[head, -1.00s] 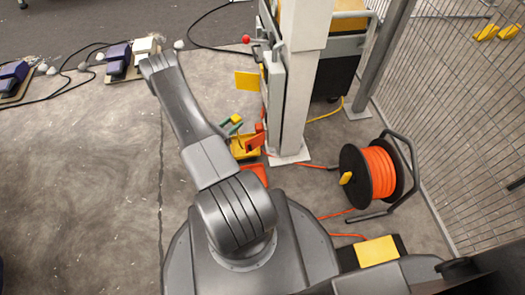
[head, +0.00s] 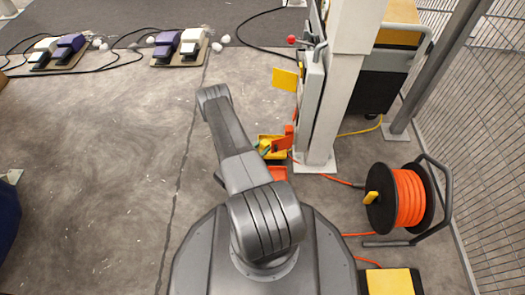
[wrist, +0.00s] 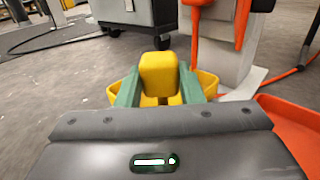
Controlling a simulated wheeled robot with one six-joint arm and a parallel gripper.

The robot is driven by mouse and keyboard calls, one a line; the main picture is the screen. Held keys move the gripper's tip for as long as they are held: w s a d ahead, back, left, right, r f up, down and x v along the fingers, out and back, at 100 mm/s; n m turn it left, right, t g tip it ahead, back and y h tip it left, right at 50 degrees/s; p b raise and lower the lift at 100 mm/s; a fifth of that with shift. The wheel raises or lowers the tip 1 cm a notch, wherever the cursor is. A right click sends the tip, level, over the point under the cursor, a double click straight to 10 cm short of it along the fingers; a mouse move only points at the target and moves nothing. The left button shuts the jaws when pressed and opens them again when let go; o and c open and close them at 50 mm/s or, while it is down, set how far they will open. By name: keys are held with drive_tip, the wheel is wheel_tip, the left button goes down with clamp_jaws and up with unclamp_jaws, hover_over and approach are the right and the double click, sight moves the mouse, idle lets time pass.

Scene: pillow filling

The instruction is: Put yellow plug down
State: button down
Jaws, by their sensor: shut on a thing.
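My gripper (wrist: 157,88) has green fingers, shut on a yellow plug (wrist: 160,72), a rounded block that stands up between them in the wrist view. In the head view my gripper (head: 262,148) is small and partly hidden behind my arm. A yellow bin (wrist: 206,84) lies just beyond and around the plug in the wrist view. The same yellow bin shows in the head view (head: 279,156), at the foot of the pale post. I cannot tell whether the plug touches the bin.
A red-orange bin (head: 278,173) sits beside the yellow one. The pale post (head: 348,90) stands close on the right. An orange cable reel (head: 408,197) and mesh fence are further right. Foot pedals (head: 180,46) lie at the back.

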drive_tip(key=shift+f, duration=0.35)
drive_tip(key=shift+f, duration=0.55)
drive_tip(key=c, duration=1)
unclamp_jaws()
drive_tip(key=shift+f, duration=0.15)
drive_tip(key=shift+o, duration=0.2)
